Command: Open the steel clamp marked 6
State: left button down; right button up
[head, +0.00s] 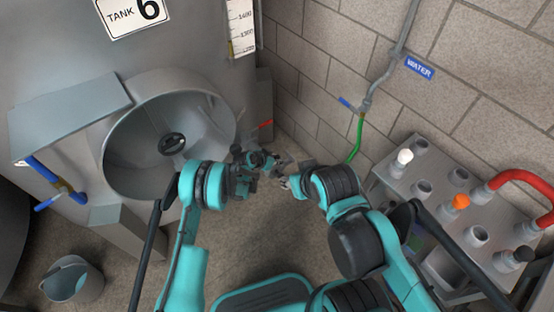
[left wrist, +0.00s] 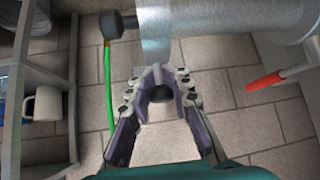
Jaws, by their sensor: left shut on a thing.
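The tank marked 6 (head: 60,75) fills the left of the head view, with its number plate (head: 133,14) at the top. My left gripper (head: 270,160) is low beside the tank, near the wall corner. In the left wrist view its fingers (left wrist: 158,80) are closed in below a large steel pipe (left wrist: 230,18) with a brighter band (left wrist: 155,35). They are shut on a part at this fitting, seemingly the steel clamp, mostly hidden by the fingers. A dark round piece (left wrist: 162,96) shows between them. My right gripper (head: 285,182) is close by, too small to read.
A red lever (head: 265,124) stands out by the tank and also shows in the left wrist view (left wrist: 265,82). A green hose (head: 357,140) hangs on the wall. A rack (head: 400,190) with fittings stands right. A bucket (head: 72,280) sits at lower left.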

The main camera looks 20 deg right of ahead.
pick_arm(q)
jog(key=shift+a+r, duration=0.25)
jog(key=shift+a, duration=0.05)
jog(key=shift+s+a+r, duration=0.25)
jog(key=shift+a, duration=0.3)
jog(key=shift+s+a+r, duration=0.2)
jog(key=shift+a+r, duration=0.05)
jog(key=shift+a, duration=0.25)
jog(key=shift+s+a+r, duration=0.15)
jog(key=shift+s+a, duration=0.05)
jog(key=shift+a, duration=0.4)
jog(key=shift+s+a+r, duration=0.1)
jog(key=shift+s+a, duration=0.1)
jog(key=shift+a, duration=0.4)
